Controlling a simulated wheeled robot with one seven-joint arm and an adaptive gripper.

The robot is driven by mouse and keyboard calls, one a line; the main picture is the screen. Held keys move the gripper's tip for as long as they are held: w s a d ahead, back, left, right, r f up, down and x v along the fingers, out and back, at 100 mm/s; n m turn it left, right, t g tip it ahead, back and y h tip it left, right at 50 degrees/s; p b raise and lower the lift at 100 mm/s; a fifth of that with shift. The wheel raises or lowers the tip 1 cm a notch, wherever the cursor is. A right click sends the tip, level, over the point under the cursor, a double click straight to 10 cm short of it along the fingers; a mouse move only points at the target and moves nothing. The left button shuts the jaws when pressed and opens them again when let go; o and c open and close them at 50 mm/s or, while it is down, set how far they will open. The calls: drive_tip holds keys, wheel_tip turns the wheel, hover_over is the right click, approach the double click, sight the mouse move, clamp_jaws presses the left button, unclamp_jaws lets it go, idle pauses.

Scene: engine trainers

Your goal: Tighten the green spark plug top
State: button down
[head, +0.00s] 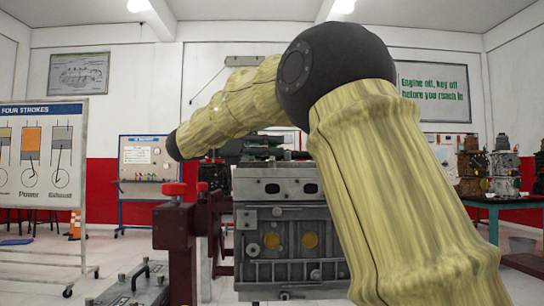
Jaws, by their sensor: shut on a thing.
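A grey engine block (285,240) stands on a dark red stand (175,250) with red knobs in the middle of the head view. Dark parts (268,153) show on top of the engine, partly behind my arm. I cannot make out a green spark plug top among them. My arm rises from the lower right, bends at a black elbow and reaches left over the engine to a black joint. My gripper is not visible; what it holds is hidden.
A grey metal case (135,285) lies on the floor at the lower left. A whiteboard of engine strokes (42,155) stands at left. A blue-framed display stand (145,168) is behind.

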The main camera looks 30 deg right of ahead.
drive_tip(key=shift+m+g+y+b, duration=0.55)
drive_tip(key=shift+m+g+y, duration=0.35)
drive_tip(key=shift+g, duration=0.5)
drive_tip(key=shift+m+g, duration=0.4)
drive_tip(key=c, duration=1.3)
unclamp_jaws()
drive_tip(key=v, duration=1.2)
drive_tip(key=shift+w, duration=0.1)
drive_tip(key=shift+r, duration=0.1)
